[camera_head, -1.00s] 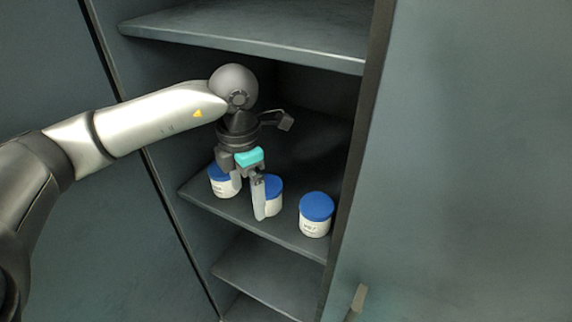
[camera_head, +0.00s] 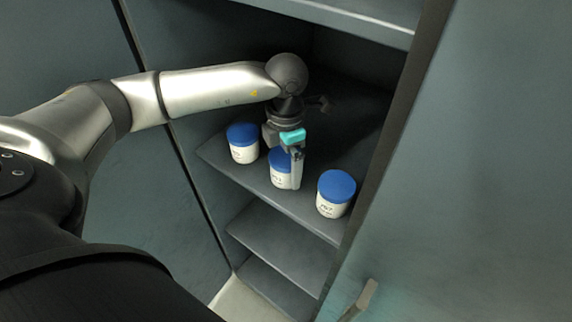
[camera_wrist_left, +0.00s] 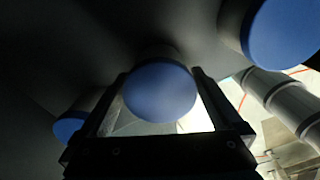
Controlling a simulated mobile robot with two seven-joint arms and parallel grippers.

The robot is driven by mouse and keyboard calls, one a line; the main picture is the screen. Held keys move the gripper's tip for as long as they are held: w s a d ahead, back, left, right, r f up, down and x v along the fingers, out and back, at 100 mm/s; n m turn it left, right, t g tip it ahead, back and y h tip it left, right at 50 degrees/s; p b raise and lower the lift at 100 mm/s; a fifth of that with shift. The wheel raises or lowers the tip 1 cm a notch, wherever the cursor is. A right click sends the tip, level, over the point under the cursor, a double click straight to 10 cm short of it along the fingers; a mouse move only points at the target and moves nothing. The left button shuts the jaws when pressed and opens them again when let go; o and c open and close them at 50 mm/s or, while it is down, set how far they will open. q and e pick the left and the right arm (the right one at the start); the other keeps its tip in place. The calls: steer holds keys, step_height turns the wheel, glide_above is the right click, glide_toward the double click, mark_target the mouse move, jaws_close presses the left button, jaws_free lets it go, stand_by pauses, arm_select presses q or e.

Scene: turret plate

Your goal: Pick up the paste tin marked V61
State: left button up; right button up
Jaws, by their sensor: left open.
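Three white tins with blue lids stand upright on a cabinet shelf in the head view: a left tin (camera_head: 243,152), a middle tin (camera_head: 278,180) and a right tin (camera_head: 333,207). Each has small dark writing, too small to read, so I cannot tell which is V61. My left gripper (camera_head: 284,163) is open at the middle tin, one finger in front of its right side. In the left wrist view, the middle tin's lid (camera_wrist_left: 158,92) sits between the open fingers. Contact cannot be made out. My right gripper is not in view.
The tins' shelf (camera_head: 225,162) has a front edge, with lower shelves (camera_head: 275,245) beneath and an upper shelf (camera_head: 370,25) above. A cabinet panel (camera_head: 470,170) stands close on the right. Two other lids (camera_wrist_left: 285,32) (camera_wrist_left: 70,127) flank the gripper in the left wrist view.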

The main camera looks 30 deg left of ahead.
arm_select(q)
steer(key=shift+f, duration=0.1)
steer(key=shift+c, duration=0.2)
steer(key=c, duration=1.4)
steer(key=shift+w, duration=0.1)
